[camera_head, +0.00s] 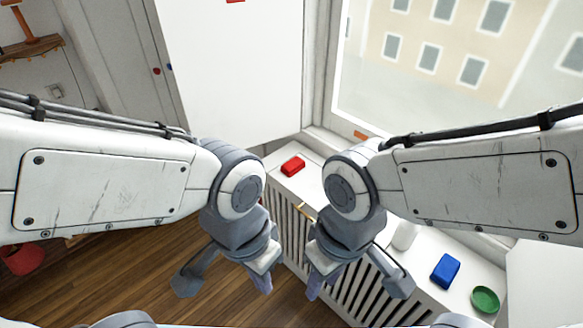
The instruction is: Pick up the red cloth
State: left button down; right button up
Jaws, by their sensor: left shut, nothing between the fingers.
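A small red block-like piece, which looks like the folded red cloth (293,165), lies on the white top of the slatted cabinet (315,182), near its far left end. My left gripper (225,284) hangs below and left of it in the picture, shut and empty, apart from the cloth. My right gripper (356,286) hangs in front of the cabinet, below and right of the cloth. Nothing shows in it, and its jaw opening is unclear from this angle. Neither gripper touches the cloth.
On the cabinet top to the right are a white bottle (405,236), partly hidden by my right arm, a blue folded piece (446,271) and a green bowl (485,299). A window (455,60) stands behind. A red bucket (22,258) is at far left. Wooden floor (130,275) is open at left.

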aim_at(294, 165)
jog(key=u, duration=0.55)
jog(key=k, duration=1.3)
jog(key=u, duration=0.65)
jog(key=i, duration=2.65)
jog(key=z, duration=1.65)
jog(key=i, duration=0.95)
jog(key=z, duration=1)
